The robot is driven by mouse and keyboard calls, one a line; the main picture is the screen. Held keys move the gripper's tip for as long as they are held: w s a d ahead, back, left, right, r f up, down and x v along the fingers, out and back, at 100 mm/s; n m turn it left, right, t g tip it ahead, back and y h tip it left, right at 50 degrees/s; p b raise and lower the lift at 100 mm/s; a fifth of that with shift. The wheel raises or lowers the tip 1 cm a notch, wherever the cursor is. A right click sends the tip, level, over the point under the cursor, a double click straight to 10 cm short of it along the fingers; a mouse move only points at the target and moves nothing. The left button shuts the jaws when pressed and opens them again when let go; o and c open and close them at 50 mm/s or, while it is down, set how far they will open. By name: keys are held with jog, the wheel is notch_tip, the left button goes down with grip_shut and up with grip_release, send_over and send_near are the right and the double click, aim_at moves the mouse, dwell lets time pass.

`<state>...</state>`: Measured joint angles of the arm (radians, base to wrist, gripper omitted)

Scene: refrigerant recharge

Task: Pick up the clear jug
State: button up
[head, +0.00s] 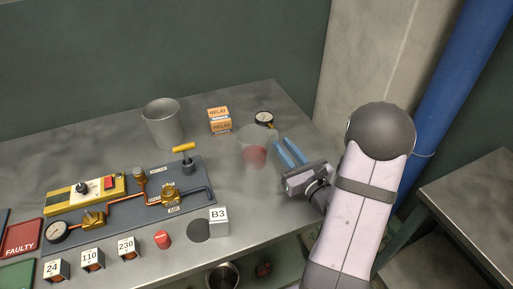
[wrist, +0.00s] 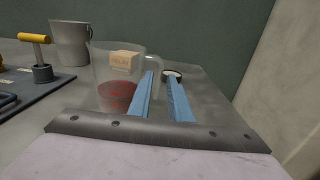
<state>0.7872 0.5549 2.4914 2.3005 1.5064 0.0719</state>
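The clear jug (head: 253,148) stands upright on the grey metal table, with something reddish in its lower part. In the wrist view the jug (wrist: 101,78) is just left of my fingers, its handle on the right side, toward them. My gripper (head: 281,139) is to the right of the jug, low over the table, with its two blue fingers apart. In the wrist view the gripper (wrist: 161,77) shows a gap between the fingers, and the left finger overlaps the handle's lower part. Whether it touches the handle cannot be told.
A round gauge (head: 264,118) lies beyond my fingertips. A panel with copper piping and a yellow-handled valve (head: 184,148) lies left. A B3 block (head: 218,222) is near the front edge.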

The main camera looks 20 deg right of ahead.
aim_at(276, 138)
jog(key=shift+w+a+f+p, duration=0.1)
jog(key=shift+w+p, duration=0.15)
jog(key=shift+w, duration=0.6)
jog(key=shift+w+f+p, duration=0.15)
jog(key=shift+w+p, duration=0.05)
jog(key=shift+w, duration=0.65)
jog(key=shift+w+a+f+p, duration=0.1)
jog(key=shift+w+p, duration=0.15)
jog(key=shift+w, duration=0.6)
grip_shut()
